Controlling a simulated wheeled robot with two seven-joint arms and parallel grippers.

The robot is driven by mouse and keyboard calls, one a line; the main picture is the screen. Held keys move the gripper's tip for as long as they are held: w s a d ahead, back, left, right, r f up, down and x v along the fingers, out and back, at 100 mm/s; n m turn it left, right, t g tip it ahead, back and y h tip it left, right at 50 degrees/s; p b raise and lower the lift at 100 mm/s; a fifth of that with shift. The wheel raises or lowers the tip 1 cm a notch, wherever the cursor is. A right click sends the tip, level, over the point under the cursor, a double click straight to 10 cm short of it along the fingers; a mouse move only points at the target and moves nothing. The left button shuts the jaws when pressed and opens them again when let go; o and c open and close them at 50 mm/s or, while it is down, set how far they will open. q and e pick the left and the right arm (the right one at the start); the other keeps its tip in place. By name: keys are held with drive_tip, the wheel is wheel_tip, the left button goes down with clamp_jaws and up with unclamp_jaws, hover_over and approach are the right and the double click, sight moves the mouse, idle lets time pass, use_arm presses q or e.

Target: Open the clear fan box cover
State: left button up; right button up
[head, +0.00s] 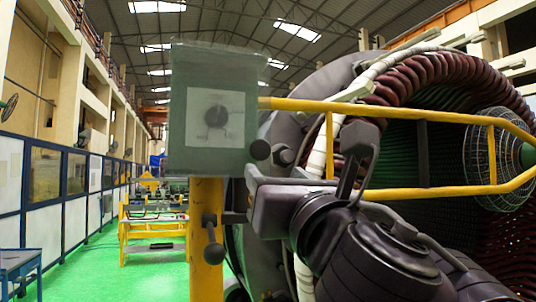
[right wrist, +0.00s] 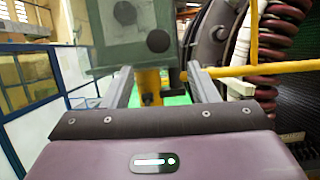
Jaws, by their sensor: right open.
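The clear fan box cover (head: 182,125) is a greenish, see-through box front on a yellow post, left of centre in the head view. A pale panel with a dark round fan (head: 216,117) shows through it. A black round knob (head: 260,150) is at its lower right edge; the knob also shows in the right wrist view (right wrist: 158,41). My right gripper (head: 246,193) is below and right of the box. In the right wrist view its two fingers (right wrist: 164,70) are apart and empty, with the knob ahead and slightly above them. My left gripper is not in view.
A yellow post (head: 205,275) carries a black ball-ended lever (head: 211,235). A yellow rail (head: 430,115) runs right, before the large stator with dark red coils (head: 430,75). A yellow bench (head: 155,225) stands behind on green floor. Open floor (head: 110,275) lies at left.

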sight(262, 149)
drive_tip(key=shift+n, duration=0.3)
drive_tip(key=x, duration=0.2)
drive_tip(key=r+p+x, duration=0.1)
drive_tip(key=x, duration=0.1)
drive_tip(key=p+x, duration=0.1)
drive_tip(key=x, duration=0.1)
drive_tip(key=shift+r, duration=0.25)
drive_tip(key=shift+w+a, duration=0.15)
drive_tip(key=shift+w, duration=0.15)
drive_tip(key=shift+c, duration=0.3)
clamp_jaws()
